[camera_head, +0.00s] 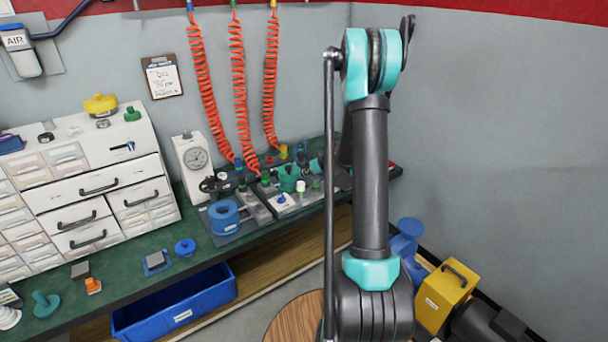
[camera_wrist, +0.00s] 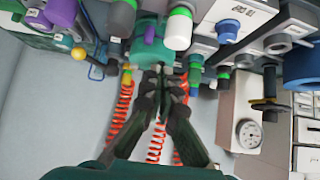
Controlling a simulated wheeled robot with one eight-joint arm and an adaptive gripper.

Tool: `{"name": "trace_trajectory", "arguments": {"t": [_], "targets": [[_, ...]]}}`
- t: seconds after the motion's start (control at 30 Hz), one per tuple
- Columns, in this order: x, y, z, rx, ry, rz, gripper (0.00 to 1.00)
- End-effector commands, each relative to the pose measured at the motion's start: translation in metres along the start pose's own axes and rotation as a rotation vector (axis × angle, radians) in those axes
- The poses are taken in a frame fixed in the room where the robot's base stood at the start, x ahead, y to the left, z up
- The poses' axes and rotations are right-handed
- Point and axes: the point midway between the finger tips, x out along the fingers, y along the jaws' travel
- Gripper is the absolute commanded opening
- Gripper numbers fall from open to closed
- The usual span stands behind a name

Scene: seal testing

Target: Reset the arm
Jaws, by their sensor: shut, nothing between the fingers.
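My arm (camera_head: 370,180) stands folded up in the middle of the head view, with a dark upper link between teal joints. My gripper (camera_wrist: 160,70) shows in the wrist view with its dark fingers closed together and nothing held. Its tips appear in front of a teal round part (camera_wrist: 150,52) of the bench fixtures; I cannot tell whether they touch. In the head view the gripper is hidden behind my arm.
The green bench (camera_head: 140,252) holds a drawer cabinet (camera_head: 95,190), a dial gauge (camera_head: 196,158) and several fittings. Orange coiled hoses (camera_head: 237,90) hang above. A blue bin (camera_head: 175,305) sits below, and a yellow case (camera_head: 445,297) stands at right. The right wall is bare.

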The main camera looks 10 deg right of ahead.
Motion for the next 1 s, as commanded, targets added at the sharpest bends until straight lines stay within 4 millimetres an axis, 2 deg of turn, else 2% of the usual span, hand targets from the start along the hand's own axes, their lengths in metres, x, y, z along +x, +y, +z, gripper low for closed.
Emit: {"name": "trace_trajectory", "arguments": {"t": [0.13, 0.23, 0.47, 0.77, 1.0], "targets": [[-0.010, -0.005, 0.000, 0.005, -0.008, -0.001, 0.00], [-0.026, -0.017, 0.001, 0.018, -0.031, -0.003, 0.00], [-0.089, -0.064, 0.016, 0.079, -0.129, 0.003, 0.00], [-0.171, -0.120, 0.061, 0.166, -0.260, 0.045, 0.00], [-0.231, -0.157, 0.115, 0.237, -0.354, 0.106, 0.00]]}}
